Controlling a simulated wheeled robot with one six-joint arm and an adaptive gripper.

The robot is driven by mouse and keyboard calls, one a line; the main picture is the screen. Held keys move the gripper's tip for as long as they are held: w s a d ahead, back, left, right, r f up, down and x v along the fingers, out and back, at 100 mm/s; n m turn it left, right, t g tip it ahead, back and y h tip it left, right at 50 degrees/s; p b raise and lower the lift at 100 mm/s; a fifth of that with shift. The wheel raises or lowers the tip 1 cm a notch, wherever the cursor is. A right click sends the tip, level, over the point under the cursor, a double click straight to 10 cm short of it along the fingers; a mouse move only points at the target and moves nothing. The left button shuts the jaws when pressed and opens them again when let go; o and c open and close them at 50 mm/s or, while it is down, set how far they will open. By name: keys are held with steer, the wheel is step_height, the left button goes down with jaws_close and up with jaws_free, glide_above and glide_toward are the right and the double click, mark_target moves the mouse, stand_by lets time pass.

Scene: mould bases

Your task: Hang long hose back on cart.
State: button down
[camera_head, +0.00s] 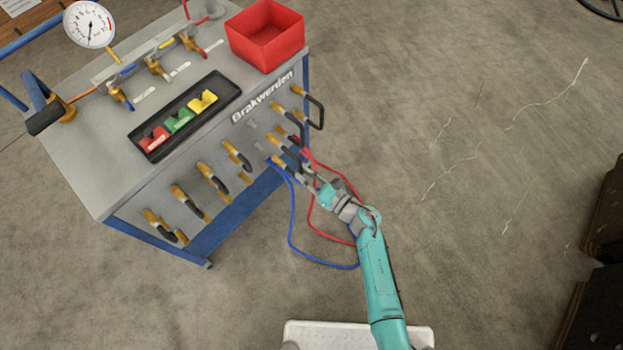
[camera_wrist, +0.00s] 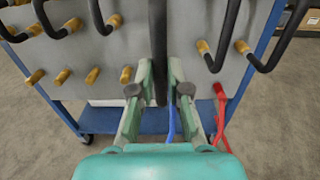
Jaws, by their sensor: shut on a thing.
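The cart (camera_head: 95,185) is grey with a blue frame, and short black hoses with brass ends hang along its front panel. My gripper (camera_head: 312,180) is at the right part of this panel. In the wrist view my gripper (camera_wrist: 160,92) has its fingers closed around a black hose (camera_wrist: 159,45) that runs vertically between them. A blue hose (camera_head: 291,222) and a red hose (camera_head: 325,235) hang in loops below the panel beside my gripper. The wrist view also shows the blue hose (camera_wrist: 171,122) and the red hose (camera_wrist: 220,112). The held hose's ends are not clear.
On the cart top are a red bin (camera_head: 265,48), a black tray (camera_head: 150,150) with red, green and yellow pieces, several valves and a pressure gauge (camera_head: 89,24). Brass pegs (camera_wrist: 93,76) stick out of the panel. The floor to the right is open.

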steer(key=shift+x, duration=3.9)
stand_by(0.4)
steer(key=c, duration=0.7)
jaws_free()
steer(key=shift+w, duration=0.1)
steer(key=shift+o, duration=0.2)
steer(key=shift+d, duration=0.1)
steer(key=v, duration=0.7)
stand_by(0.6)
